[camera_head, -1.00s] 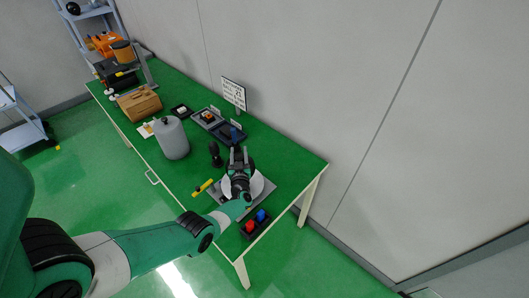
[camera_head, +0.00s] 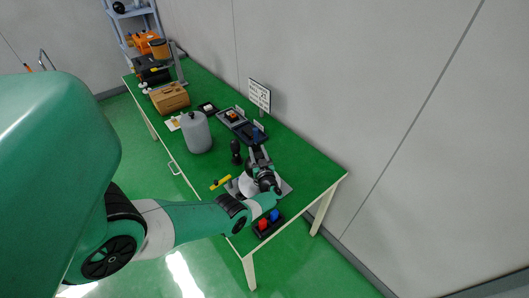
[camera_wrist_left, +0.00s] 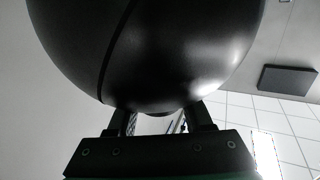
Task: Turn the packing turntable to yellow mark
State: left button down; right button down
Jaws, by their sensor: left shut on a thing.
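The packing turntable shows as a white disc (camera_head: 246,186) on a grey base plate (camera_head: 285,188) at the near end of the green table. My left gripper (camera_head: 259,155) is over the disc and hides part of it in the head view. In the left wrist view my left gripper (camera_wrist_left: 160,122) is shut on a dark, rounded, glossy thing (camera_wrist_left: 150,50) with a thin seam. That view does not show how this thing joins the turntable. A yellow strip (camera_head: 221,182) lies at the left of the base plate; I cannot tell if it is the yellow mark. My right gripper is out of view.
A black tray with red and blue pieces (camera_head: 268,224) sits at the near edge. A black upright piece (camera_head: 236,152) and a grey canister (camera_head: 196,132) stand to the left. Dark trays (camera_head: 249,132) and a sign (camera_head: 259,95) are behind. The right table corner is clear.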

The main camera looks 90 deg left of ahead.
pick_arm(q)
jog(key=shift+c, duration=1.7)
grip_release()
jog(key=shift+r, duration=0.1)
jog(key=w+d+p, duration=0.2)
jog(key=d+p, duration=0.2)
jog(key=d, duration=0.7)
jog(key=shift+d, duration=0.2)
